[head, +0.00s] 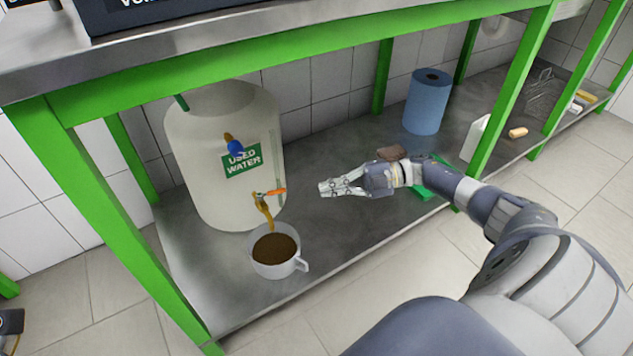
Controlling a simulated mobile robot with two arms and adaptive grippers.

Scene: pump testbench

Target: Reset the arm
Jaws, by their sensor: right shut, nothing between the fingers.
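My right gripper (326,188) is shut and empty. It hangs over the lower metal shelf, pointing left, with my right arm reaching in from the lower right. To its left stands a large white tank (225,180) labelled "USED WATER". The tank has a tap with an orange handle (270,192), and my gripper is a short gap away from it. A white cup (278,268) filled with brown liquid sits under the spout on the shelf. Whether liquid is still flowing from the spout is hard to tell. My left gripper is not in view.
The green frame (300,53) and the bench top enclose the shelf (330,225). A blue paper roll (426,103) stands behind my arm. A brown item (391,152) and a green item (428,190) lie beside my wrist. A wire basket (541,92) is at the far right.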

